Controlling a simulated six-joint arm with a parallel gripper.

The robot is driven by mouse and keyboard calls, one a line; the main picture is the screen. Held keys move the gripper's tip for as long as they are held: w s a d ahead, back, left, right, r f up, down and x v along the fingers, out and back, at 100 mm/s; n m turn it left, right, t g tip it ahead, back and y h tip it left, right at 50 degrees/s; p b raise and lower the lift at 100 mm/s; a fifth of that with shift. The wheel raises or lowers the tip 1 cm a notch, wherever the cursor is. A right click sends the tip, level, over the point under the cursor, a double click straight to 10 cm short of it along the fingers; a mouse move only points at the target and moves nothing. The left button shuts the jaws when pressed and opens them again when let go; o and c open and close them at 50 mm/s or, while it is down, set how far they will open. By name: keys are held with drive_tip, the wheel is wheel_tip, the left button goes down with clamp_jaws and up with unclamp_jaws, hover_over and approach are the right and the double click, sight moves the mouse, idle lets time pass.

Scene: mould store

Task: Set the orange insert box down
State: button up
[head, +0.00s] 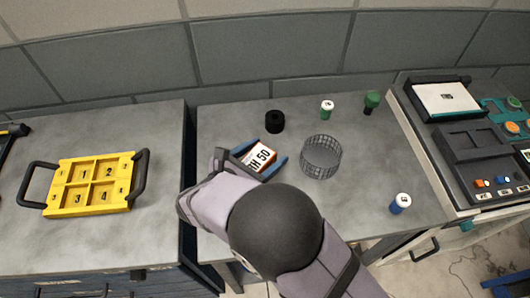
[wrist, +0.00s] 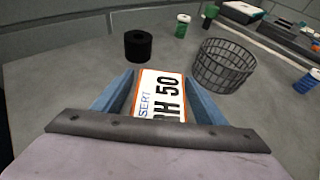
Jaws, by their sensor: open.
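The orange insert box (head: 259,156) has a white label reading "RH 50" on top. It lies on the grey table between the blue fingers of my gripper (head: 258,160) in the head view. In the wrist view the box (wrist: 160,95) shows between the two blue fingers of my gripper (wrist: 160,100), and its near end is hidden behind the gripper's grey bar. The jaws are open, one finger on each side of the box. I cannot tell whether either finger touches it.
A black ring (head: 275,121) stands behind the box, and a wire basket (head: 321,157) to its right. A green-and-white jar (head: 327,109), a green-topped bottle (head: 371,103) and a blue-and-white jar (head: 400,203) stand around. A yellow numbered tray (head: 91,209) lies on the left bench.

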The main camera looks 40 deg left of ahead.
drive_tip(key=shift+r, duration=0.25)
drive_tip(key=shift+s, duration=0.35)
drive_tip(key=b+v, duration=0.2)
drive_tip(key=v, duration=0.9)
drive_tip(key=shift+s+r, duration=0.1)
drive_tip(key=shift+r, duration=0.05)
